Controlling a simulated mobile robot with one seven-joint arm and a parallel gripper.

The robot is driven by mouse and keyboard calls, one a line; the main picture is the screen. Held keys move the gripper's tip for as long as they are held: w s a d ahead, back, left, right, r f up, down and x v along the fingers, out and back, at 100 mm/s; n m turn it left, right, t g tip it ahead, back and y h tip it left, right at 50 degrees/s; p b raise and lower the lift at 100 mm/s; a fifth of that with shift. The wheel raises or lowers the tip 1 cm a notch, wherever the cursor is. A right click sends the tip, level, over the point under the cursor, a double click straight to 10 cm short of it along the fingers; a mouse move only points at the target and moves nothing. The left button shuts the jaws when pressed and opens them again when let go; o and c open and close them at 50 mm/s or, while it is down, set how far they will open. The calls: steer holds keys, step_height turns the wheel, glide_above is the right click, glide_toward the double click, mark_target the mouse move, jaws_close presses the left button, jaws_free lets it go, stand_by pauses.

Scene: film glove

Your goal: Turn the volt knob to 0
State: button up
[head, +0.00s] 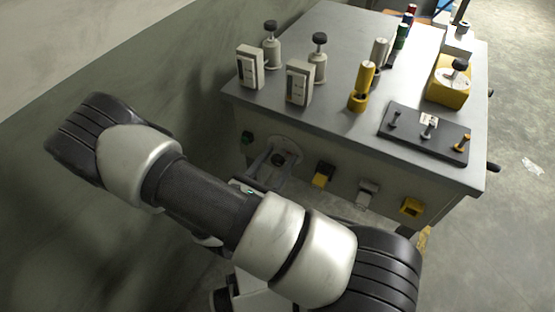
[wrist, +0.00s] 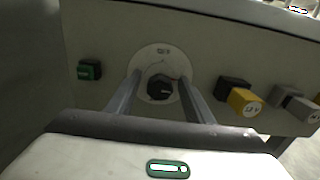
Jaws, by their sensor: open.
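The volt knob is probably the black round knob (wrist: 161,88) on a pale disc on the cabinet's front panel, in the middle of the wrist view. Its printed label is too small to read. In the head view the black knob (head: 279,160) shows on the front panel, left of the yellow switch. My gripper (wrist: 158,78) is open, with one finger on each side of the knob, over the pale disc. Whether the fingers touch the knob or the panel I cannot tell. In the head view my gripper (head: 268,165) is at the knob, partly hidden by my arm.
A green button (wrist: 89,70) sits left of the knob. A yellow switch (wrist: 244,102) on a black base is at its right, with a grey switch (wrist: 288,102) beyond. The grey cabinet top (head: 335,45) bears meters, posts and a dark lever plate (head: 405,147).

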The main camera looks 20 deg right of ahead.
steer(key=shift+c, duration=0.5)
steer(key=c, duration=1)
steer(key=shift+o, duration=0.3)
steer(key=shift+r+n, duration=0.1)
steer(key=shift+n, duration=0.2)
steer(key=n+p, duration=0.2)
steer(key=shift+n, duration=0.4)
steer(key=n+p, duration=0.2)
steer(key=n, duration=0.3)
steer(key=shift+a, duration=0.1)
steer(key=n+p, duration=0.1)
steer(key=n, duration=0.4)
steer(key=shift+p, duration=0.3)
steer(key=shift+f+n+p, duration=0.2)
steer(key=shift+n+p, duration=0.2)
steer(key=shift+n, duration=1.8)
